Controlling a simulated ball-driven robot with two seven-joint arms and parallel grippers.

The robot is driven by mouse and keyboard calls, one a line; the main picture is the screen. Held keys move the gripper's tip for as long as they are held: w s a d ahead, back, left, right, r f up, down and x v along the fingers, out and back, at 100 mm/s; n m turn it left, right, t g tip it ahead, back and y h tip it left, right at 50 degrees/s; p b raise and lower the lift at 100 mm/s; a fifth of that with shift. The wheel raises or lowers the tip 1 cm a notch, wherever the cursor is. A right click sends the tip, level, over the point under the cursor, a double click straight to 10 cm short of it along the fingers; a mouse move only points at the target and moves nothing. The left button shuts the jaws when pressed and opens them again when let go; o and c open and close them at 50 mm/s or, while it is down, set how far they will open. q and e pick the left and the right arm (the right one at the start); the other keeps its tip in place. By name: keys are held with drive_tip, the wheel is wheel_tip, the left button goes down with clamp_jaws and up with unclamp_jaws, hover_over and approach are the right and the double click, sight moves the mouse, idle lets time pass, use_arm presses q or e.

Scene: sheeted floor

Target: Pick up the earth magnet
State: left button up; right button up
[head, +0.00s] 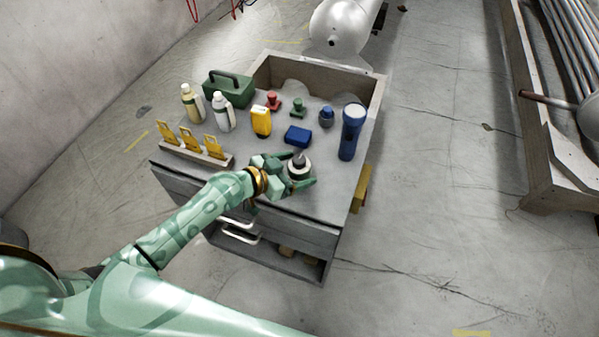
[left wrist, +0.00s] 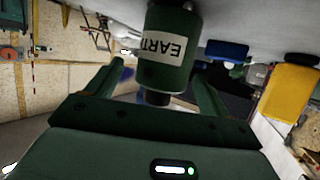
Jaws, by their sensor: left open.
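The earth magnet (head: 299,170) stands upright near the front edge of the cabinet top, with a pale band and a dark knob. In the left wrist view the magnet (left wrist: 170,50) appears upside down, as a dark green cylinder with a white label reading "EART…". My left gripper (head: 302,168) is open around it, with one finger on each side. In the left wrist view the fingers of my left gripper (left wrist: 156,88) flank the magnet and its dark knob; I cannot tell whether they touch it. My right gripper is not in view.
A blue box (head: 297,136) lies just behind the magnet and a blue flashlight (head: 352,132) stands to its right. A yellow device (head: 260,121), bottles (head: 222,112), a green toolbox (head: 228,89) and a rack of yellow tags (head: 192,153) also occupy the cabinet top (head: 255,151).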

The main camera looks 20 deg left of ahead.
sight(303, 156)
use_arm(q)
drive_tip(key=x, duration=0.3)
drive_tip(key=shift+w+d+f+b, duration=0.1)
drive_tip(key=shift+w+f+b, duration=0.15)
drive_tip(key=shift+w+b, duration=0.1)
drive_tip(key=c, duration=1.3)
drive_tip(key=shift+r+p, duration=0.35)
drive_tip(key=shift+r, duration=0.2)
wheel_tip(303, 156, up, 3)
drive_tip(key=shift+p, duration=0.85)
drive_tip(key=s+a+r+p, duration=0.1)
drive_tip(key=s+r+p, duration=0.1)
drive_tip(key=s+r, duration=0.1)
drive_tip(key=s+a+r+p, duration=0.1)
drive_tip(key=s+r+p, duration=0.1)
drive_tip(key=s, duration=0.4)
drive_tip(key=s+a+r+p, duration=0.1)
drive_tip(key=s+r+p, duration=0.1)
drive_tip(key=s+r, duration=0.2)
drive_tip(key=shift+s+a, duration=0.1)
drive_tip(key=shift+s, duration=0.25)
